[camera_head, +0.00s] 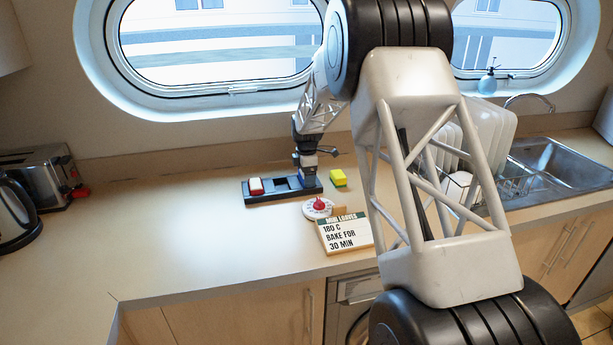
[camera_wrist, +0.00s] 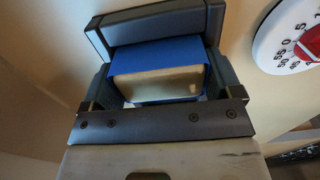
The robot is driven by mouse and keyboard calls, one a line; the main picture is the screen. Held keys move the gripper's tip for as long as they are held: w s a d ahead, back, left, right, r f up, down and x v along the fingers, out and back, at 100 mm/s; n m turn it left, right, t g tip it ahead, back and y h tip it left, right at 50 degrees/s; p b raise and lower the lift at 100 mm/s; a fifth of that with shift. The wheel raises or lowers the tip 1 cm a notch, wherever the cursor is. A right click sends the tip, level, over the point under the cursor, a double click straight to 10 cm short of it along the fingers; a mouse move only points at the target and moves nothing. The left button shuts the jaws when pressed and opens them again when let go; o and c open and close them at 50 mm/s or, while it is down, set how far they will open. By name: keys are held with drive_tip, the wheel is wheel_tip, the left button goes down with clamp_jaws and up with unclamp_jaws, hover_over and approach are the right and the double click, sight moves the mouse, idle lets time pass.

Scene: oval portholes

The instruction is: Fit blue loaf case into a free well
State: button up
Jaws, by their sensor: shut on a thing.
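My gripper (camera_head: 308,178) points down at the right end of the black tray (camera_head: 285,196) and is shut on the blue loaf case (camera_wrist: 160,58). In the wrist view the case shows blue sides and a pale loaf top, with dark parts close around it. I cannot tell whether the case is inside the right-end well or just above it. The head view does not show the case clearly because the gripper covers it. A red loaf case (camera_head: 256,186) with a pale top sits in the tray's left well. The middle well (camera_head: 281,184) looks empty.
A yellow block (camera_head: 338,178) lies right of the tray. A round white timer with a red knob (camera_head: 318,207) and a recipe card (camera_head: 344,233) stand in front. A toaster (camera_head: 42,175) is far left, a dish rack and sink (camera_head: 560,160) right.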

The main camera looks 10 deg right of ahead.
drive_tip(key=shift+r, duration=0.55)
drive_tip(key=o, duration=0.8)
drive_tip(key=shift+r, duration=3.5)
